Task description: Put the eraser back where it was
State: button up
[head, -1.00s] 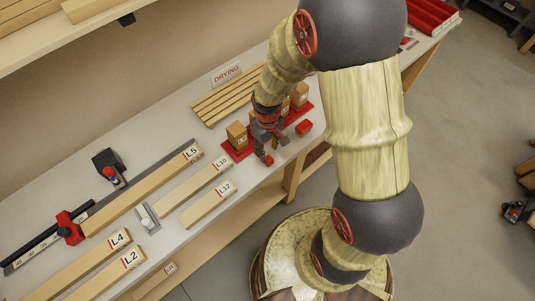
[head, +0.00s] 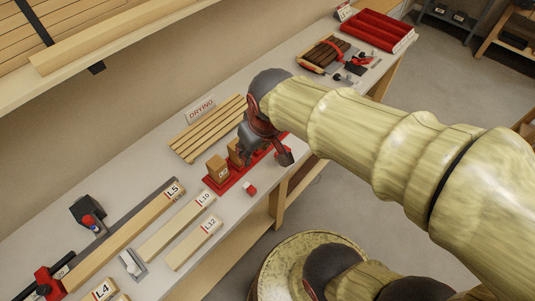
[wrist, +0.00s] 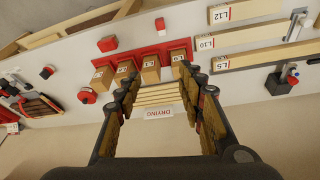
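My gripper (wrist: 160,92) is open and empty in the wrist view, its fingers wide apart. Between them show the drying slats and the DRYING sign beyond. In the head view my gripper (head: 268,145) is over the far end of the red tray (head: 222,184) and hides part of it. A small red block with a pale face (head: 250,188) lies on the bench in front of the tray; it also shows in the wrist view (wrist: 160,23). A larger red block (wrist: 108,43) lies near the tray's other end. I cannot tell for certain which is the eraser.
Several wooden blocks (wrist: 150,70) stand in the tray. The labelled boards L12 (head: 195,243), L10 (head: 175,228) and L5 (head: 125,235) lie to the left. The slats (head: 208,128) are behind. A red bin (head: 375,30) stands at the far end. Bare bench lies around the small red block.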

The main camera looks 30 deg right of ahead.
jog(key=s+r+m+t, duration=0.1)
jog(key=s+r, duration=0.5)
jog(key=s, duration=0.1)
jog(key=shift+t, duration=0.4)
jog(key=shift+w, duration=0.1)
notch_tip(320, 180, down, 10)
jog(key=b, duration=0.9)
jog(key=shift+r+b, duration=0.25)
jog(key=shift+b, duration=0.1)
jog(key=shift+r, duration=0.15)
jog(key=shift+c, duration=0.7)
jog(key=shift+a, duration=0.1)
jog(key=shift+c, duration=0.4)
